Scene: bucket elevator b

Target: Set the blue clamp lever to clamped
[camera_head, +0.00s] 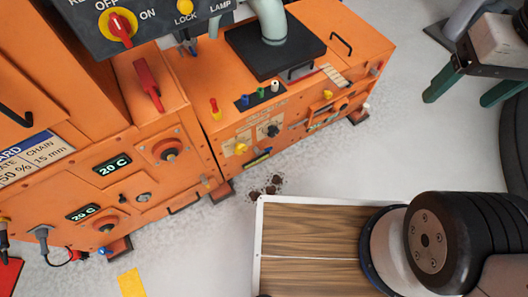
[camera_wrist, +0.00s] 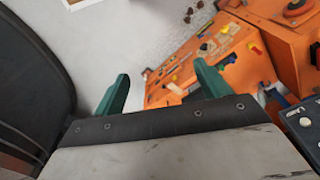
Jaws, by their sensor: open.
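My gripper (camera_head: 459,99) is at the upper right of the head view, with its two green fingers apart and nothing between them. It also shows open in the wrist view (camera_wrist: 162,70). The orange machine (camera_head: 350,50) stands to its left in the head view, with a clear gap between. In the wrist view a small blue part (camera_wrist: 230,60) sits on the orange panel beyond the right finger; I cannot tell whether it is the clamp lever. In the head view a small blue piece (camera_head: 192,48) shows below the dark control box. The clamp lever's position cannot be read.
The dark control box (camera_head: 150,22) overhangs the machine. A red lever (camera_head: 149,84) stands up from the orange housing. A wood-topped board with a white rim (camera_head: 258,245) is at the lower middle. Grey floor (camera_head: 400,140) is open between machine and gripper.

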